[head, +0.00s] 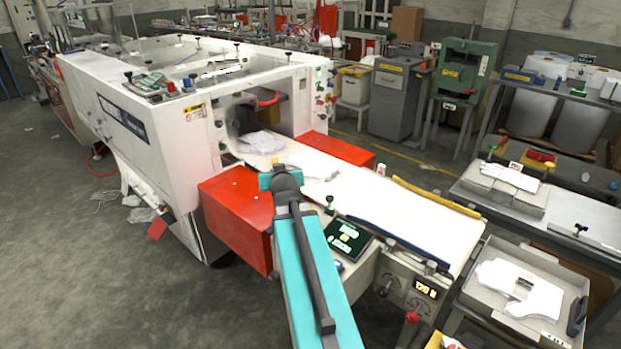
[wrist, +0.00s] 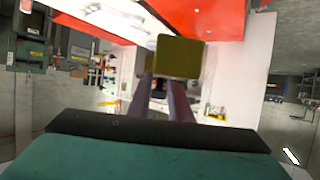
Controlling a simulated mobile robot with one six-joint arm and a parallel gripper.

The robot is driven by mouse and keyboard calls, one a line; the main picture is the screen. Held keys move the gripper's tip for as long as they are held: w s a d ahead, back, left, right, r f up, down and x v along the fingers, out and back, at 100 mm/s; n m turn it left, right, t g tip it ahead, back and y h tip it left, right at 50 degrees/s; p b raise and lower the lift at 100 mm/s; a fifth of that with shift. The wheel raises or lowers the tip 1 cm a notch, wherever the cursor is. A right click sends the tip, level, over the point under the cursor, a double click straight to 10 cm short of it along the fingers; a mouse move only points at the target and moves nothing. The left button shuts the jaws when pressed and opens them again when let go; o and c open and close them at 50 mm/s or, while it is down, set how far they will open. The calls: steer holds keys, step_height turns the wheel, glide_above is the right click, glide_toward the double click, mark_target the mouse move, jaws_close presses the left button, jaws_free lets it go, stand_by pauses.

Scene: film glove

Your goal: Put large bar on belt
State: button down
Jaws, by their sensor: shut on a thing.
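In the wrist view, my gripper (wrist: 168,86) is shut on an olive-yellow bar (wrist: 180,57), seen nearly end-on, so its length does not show. There, my arm's end is over the near left side of the white belt (head: 375,198), by the red guard of the machine. I cannot tell the bar's height above the belt. A crumpled white film or glove piece (head: 262,142) lies at the machine's opening.
The white machine (head: 150,110) and its red guards (head: 238,215) flank the belt's far end. A yellow guide (head: 437,197) and a dark blue guide (head: 395,243) edge the belt. A control panel (head: 347,238) sits at the near edge. The belt's middle is clear.

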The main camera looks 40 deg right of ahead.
steer(key=w+a+r+n+y, duration=0.2)
steer(key=w+a+r, duration=0.1)
steer(key=a, duration=1.1)
steer(key=w+a+r+n+t+y, duration=0.1)
steer(key=w+a+r+n+y, duration=0.1)
steer(key=a, duration=1.1)
steer(key=w+a+r+n+t+y, duration=0.1)
steer(key=w+a+r, duration=0.4)
steer(key=a, duration=0.9)
steer(key=shift+w+a+r+n+y, duration=0.3)
steer(key=shift+w+n+y, duration=0.5)
steer(key=shift+y, duration=0.4)
steer(key=shift+d, duration=0.15)
